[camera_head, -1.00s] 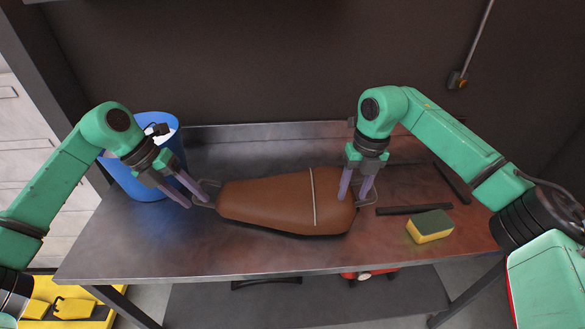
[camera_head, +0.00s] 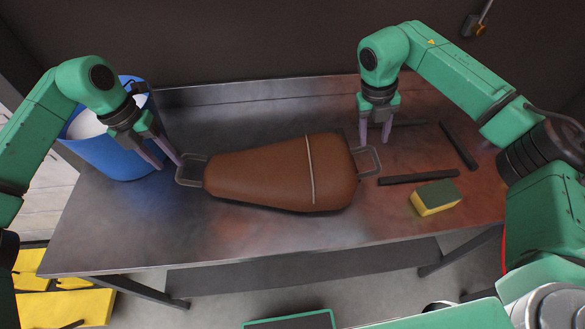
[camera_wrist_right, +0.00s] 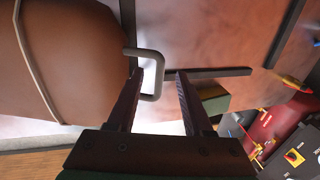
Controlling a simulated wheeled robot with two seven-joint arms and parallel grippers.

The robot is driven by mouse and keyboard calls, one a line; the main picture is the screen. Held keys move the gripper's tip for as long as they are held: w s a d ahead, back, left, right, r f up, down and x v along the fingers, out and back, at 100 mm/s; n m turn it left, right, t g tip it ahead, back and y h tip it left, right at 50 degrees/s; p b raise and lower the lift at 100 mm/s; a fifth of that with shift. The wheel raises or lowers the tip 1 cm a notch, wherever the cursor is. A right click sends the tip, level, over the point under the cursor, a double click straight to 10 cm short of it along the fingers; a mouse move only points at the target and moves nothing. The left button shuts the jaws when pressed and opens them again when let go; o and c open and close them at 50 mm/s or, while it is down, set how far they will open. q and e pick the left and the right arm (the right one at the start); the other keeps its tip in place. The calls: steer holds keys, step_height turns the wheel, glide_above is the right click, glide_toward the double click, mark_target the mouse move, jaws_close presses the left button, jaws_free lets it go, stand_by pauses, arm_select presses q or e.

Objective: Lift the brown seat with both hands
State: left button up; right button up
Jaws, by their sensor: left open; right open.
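The brown seat (camera_head: 265,178) lies on the metal workbench, with a light strap across it and a metal loop handle at each end. My left gripper (camera_head: 168,163) is open, just left of and above the left handle (camera_head: 190,170). My right gripper (camera_head: 375,138) is open and empty, behind the right handle (camera_head: 370,160) in the head view. In the right wrist view the seat (camera_wrist_right: 75,60) is at the left, and its right handle (camera_wrist_right: 158,75) lies ahead, near the left finger of my right gripper (camera_wrist_right: 155,90). Neither gripper visibly holds a handle.
A blue bin (camera_head: 120,155) with white contents stands at the bench's back left. A yellow-green sponge (camera_head: 435,198) and dark bars (camera_head: 418,177) lie right of the seat. The bench (camera_head: 130,225) is bare in front left. A dark wall rises behind.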

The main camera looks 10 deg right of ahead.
mark_target(180, 176)
arm_select(q)
steer(key=f, duration=0.3)
steer(key=d+f, duration=0.1)
steer(key=f, duration=0.2)
steer(key=d+f, duration=0.1)
steer(key=f, duration=0.1)
steer(key=shift+s+f, duration=0.25)
steer(key=shift+f, duration=0.15)
arm_select(e)
steer(key=f, duration=0.3)
steer(key=d+f, duration=0.1)
steer(key=f, duration=0.2)
steer(key=d+f, duration=0.1)
steer(key=f, duration=0.2)
steer(key=shift+s, duration=0.3)
arm_select(q)
steer(key=shift+a, duration=0.1)
arm_select(e)
steer(key=shift+a+r, duration=0.1)
arm_select(q)
steer(key=shift+s, duration=0.1)
steer(key=shift+c, duration=0.4)
arm_select(e)
steer(key=shift+c, duration=0.3)
arm_select(q)
jaws_close()
arm_select(e)
jaws_close()
